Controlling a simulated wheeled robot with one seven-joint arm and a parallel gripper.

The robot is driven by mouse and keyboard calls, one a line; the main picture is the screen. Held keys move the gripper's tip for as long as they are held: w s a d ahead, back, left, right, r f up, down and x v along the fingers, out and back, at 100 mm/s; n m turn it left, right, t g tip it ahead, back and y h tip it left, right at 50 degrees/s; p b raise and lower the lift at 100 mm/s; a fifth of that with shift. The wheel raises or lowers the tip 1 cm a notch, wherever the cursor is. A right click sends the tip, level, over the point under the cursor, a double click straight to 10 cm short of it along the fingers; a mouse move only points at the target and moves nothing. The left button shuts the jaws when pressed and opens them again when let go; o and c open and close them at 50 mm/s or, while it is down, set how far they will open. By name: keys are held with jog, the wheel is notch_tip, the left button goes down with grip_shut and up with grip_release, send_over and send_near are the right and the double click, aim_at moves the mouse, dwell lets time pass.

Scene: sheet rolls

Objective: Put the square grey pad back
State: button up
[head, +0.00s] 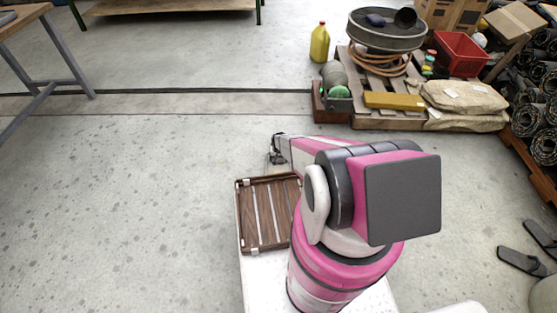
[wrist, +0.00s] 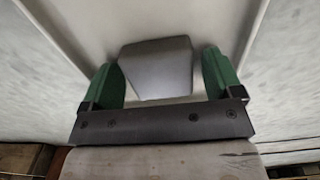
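In the wrist view a square grey pad (wrist: 157,68) with rounded corners sits between the two green fingers of my gripper (wrist: 162,80). The pad reaches a little past the fingertips. In the head view my gripper (head: 277,155) shows small and dark just beyond the far edge of the tray, partly hidden by my arm. The pad cannot be made out there.
A brown slatted tray (head: 240,215) lies in front of my arm and looks empty where visible. A pallet (head: 385,122) with sacks, a hose and a round tub stands at the back right. A yellow jug (head: 320,43) is beside it.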

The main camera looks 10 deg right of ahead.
dwell(0.3)
notch_tip(320, 180, up, 12)
jog(key=s+r, duration=0.8)
jog(key=r, duration=0.6)
jog(key=s+r+n, duration=0.1)
jog(key=s+r, duration=0.8)
jog(key=r, duration=0.5)
jog(key=s+r+n, duration=0.1)
jog(key=s+r, duration=0.8)
jog(key=r, duration=0.5)
jog(key=shift+r, duration=0.2)
jog(key=shift+s, duration=0.1)
